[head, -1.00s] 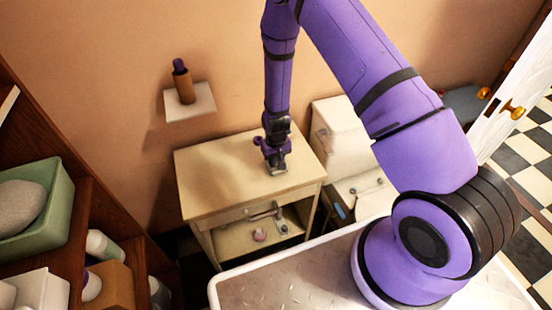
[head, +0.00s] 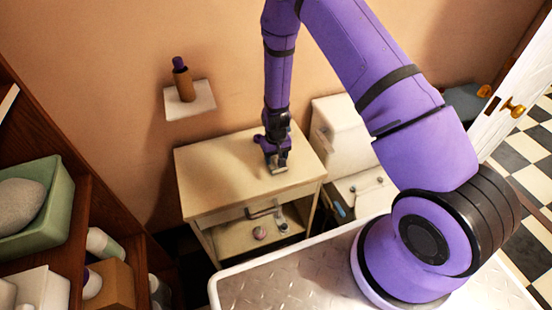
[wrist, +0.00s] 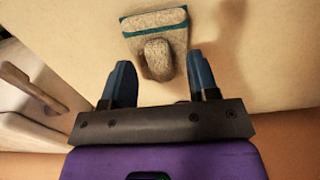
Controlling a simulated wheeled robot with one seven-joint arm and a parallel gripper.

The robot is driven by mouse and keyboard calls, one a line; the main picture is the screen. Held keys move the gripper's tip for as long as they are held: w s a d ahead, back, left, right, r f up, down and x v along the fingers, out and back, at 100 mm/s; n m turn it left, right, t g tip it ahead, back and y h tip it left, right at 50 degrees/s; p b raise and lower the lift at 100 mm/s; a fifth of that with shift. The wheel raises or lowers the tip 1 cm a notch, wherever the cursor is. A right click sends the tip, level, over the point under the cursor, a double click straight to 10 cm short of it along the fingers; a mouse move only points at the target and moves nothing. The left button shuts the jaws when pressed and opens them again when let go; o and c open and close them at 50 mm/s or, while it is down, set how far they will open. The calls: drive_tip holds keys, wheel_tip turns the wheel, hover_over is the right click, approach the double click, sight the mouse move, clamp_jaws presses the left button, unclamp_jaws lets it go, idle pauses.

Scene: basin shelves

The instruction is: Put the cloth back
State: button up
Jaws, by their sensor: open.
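The cloth (wrist: 157,58) shows in the wrist view as a grey, rough-textured piece with a teal edge, lying on the cream top of a small cabinet (head: 215,182). It has a flat part and a rounded raised part towards my gripper. My gripper (wrist: 160,68) is open, with one blue finger on each side of the raised part and gaps visible. I cannot tell how far above the top the fingertips are. In the head view my gripper (head: 277,163) points down over the cabinet top and mostly hides the cloth.
A small wall shelf (head: 203,103) holds a brown bottle (head: 183,82). The cabinet's open lower shelf holds a small pinkish item (head: 260,233). A wooden shelf unit at left holds a green basin (head: 62,200) and bottles. A white toilet-like fixture (head: 340,140) stands right of the cabinet.

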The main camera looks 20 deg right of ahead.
drive_tip(key=s+d+r+t, duration=0.1)
drive_tip(key=s+d+r, duration=0.15)
drive_tip(key=r, duration=1.75)
drive_tip(key=s+d+r+t, duration=0.15)
drive_tip(key=s+r, duration=0.25)
drive_tip(key=r, duration=1.5)
drive_tip(key=s+d+r+t, duration=0.1)
drive_tip(key=s+r, duration=0.6)
drive_tip(key=s, duration=0.4)
drive_tip(key=s+d+r+t, duration=0.1)
drive_tip(key=s+d+r, duration=0.1)
drive_tip(key=s+r, duration=0.6)
drive_tip(key=shift+s+t, duration=0.35)
drive_tip(key=shift+s, duration=1.45)
